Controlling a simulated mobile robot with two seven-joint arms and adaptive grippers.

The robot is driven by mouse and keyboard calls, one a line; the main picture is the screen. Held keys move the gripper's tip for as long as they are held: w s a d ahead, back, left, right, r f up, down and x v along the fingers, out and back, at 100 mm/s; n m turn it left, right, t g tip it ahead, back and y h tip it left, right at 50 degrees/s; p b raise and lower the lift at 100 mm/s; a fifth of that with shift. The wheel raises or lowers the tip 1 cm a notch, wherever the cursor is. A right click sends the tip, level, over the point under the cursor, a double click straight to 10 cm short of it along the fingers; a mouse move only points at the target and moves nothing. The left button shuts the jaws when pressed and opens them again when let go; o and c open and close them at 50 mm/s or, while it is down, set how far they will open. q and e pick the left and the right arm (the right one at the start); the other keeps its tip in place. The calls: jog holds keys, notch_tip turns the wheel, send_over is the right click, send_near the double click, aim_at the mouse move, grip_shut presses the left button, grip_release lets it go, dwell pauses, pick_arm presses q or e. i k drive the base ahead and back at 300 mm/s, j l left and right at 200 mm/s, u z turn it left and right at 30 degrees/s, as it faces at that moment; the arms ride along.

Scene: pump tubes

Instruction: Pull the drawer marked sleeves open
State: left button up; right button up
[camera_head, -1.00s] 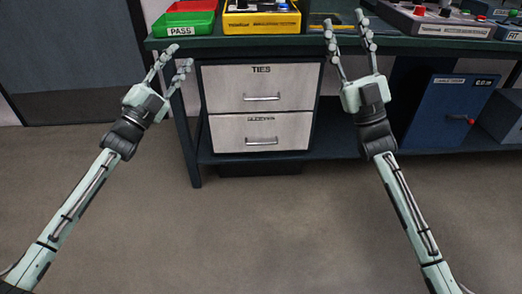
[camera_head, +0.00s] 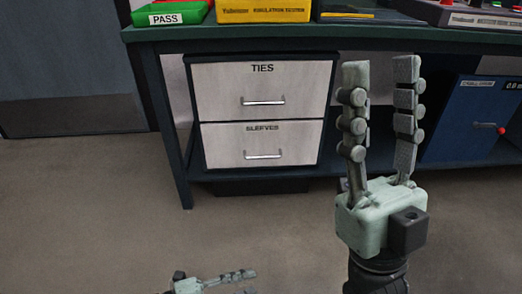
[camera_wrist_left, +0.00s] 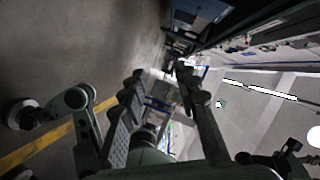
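The drawer marked SLEEVES (camera_head: 222,146) is the lower of two pale drawers under the bench and looks closed. Its horizontal metal handle (camera_head: 263,155) is at mid-front and unobstructed. My left gripper (camera_head: 252,283) is low at the bottom edge of the head view, below the drawer in the picture and apart from it, partly cut off. In the left wrist view (camera_wrist_left: 160,76) its fingers are spread with nothing between them. My right gripper (camera_head: 381,68) is upright in the head view, right of the drawers, open and empty.
The TIES drawer (camera_head: 222,90) sits above, also closed. The dark bench (camera_head: 230,36) carries a green PASS tray (camera_head: 200,13) and a yellow box (camera_head: 262,12). A bench leg (camera_head: 168,130) stands left of the drawers. A blue box (camera_head: 470,125) is at right. The floor in front is clear.

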aim_at(258, 142)
jog(key=i, duration=1.5)
jog(key=i+l, duration=0.2)
